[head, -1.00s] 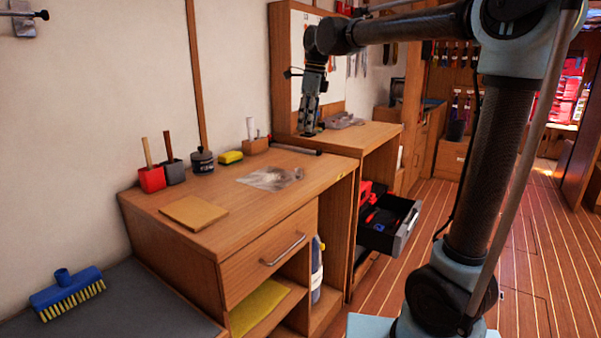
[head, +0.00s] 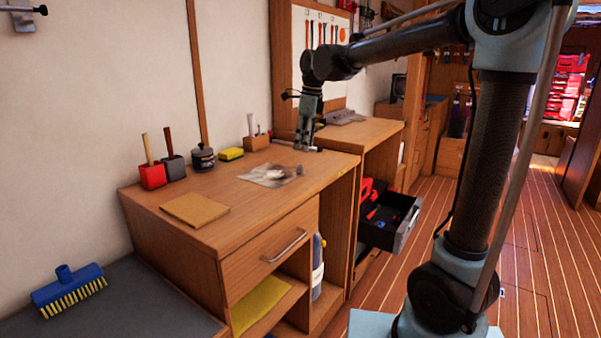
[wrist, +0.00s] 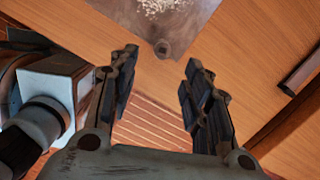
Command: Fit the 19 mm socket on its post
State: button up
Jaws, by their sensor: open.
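My gripper (head: 303,147) points down over the back right of the worktop. I cannot make out the post or any size marking.
A dark bar (wrist: 302,72) lies on the worktop to the right in the wrist view. A yellow sponge (head: 231,154), a dark jar (head: 203,158) and a brown pad (head: 195,209) stand or lie on the worktop (head: 250,215). An open drawer (head: 405,222) juts out to the right.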

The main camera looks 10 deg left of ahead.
aim_at(299, 169)
jog(key=f, duration=0.3)
jog(key=a+f, duration=0.1)
jog(key=f, duration=0.5)
jog(key=shift+w+a+f, duration=0.2)
jog(key=shift+a+f, duration=0.05)
jog(key=shift+a, duration=0.05)
grip_shut()
